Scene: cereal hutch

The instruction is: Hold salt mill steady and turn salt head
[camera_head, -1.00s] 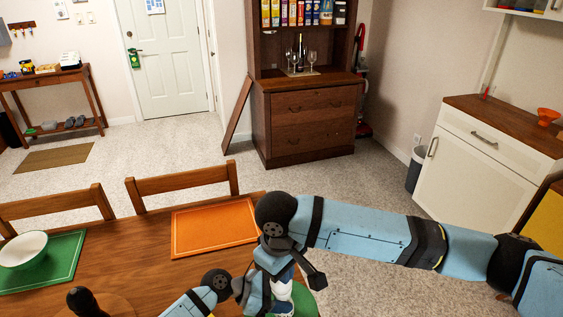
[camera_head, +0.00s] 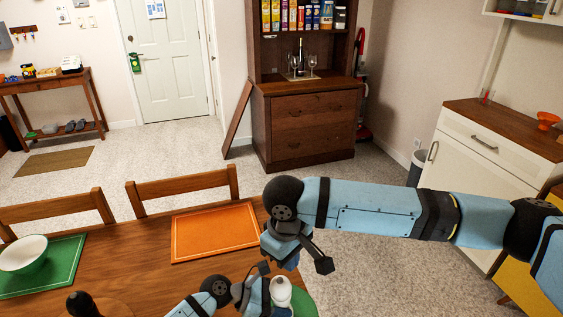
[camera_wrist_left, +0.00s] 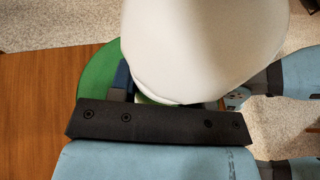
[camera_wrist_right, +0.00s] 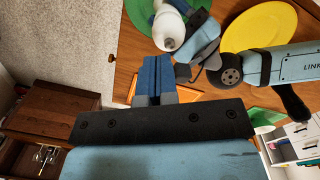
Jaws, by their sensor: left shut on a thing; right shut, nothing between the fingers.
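The white salt mill (camera_head: 280,291) stands near the table's front right, over a green round mat. My left gripper (camera_head: 262,294) is shut around its body. In the left wrist view the mill's rounded white top (camera_wrist_left: 205,45) fills the upper middle and hides most of the fingers. In the right wrist view the mill (camera_wrist_right: 170,25) shows beside my left gripper's fingers, with a small grey tip on its head. My right gripper (camera_wrist_right: 154,75) is shut and empty, its blue fingers apart from the mill. In the head view it is above the mill, partly hidden by its own arm.
A green round mat (camera_head: 305,301) lies under the mill. An orange placemat (camera_head: 213,232) lies behind. A white bowl (camera_head: 23,254) rests on a green placemat (camera_head: 66,268) at left. A dark knobbed object (camera_head: 82,303) stands at the front left. A yellow plate (camera_wrist_right: 258,28) shows in the right wrist view.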

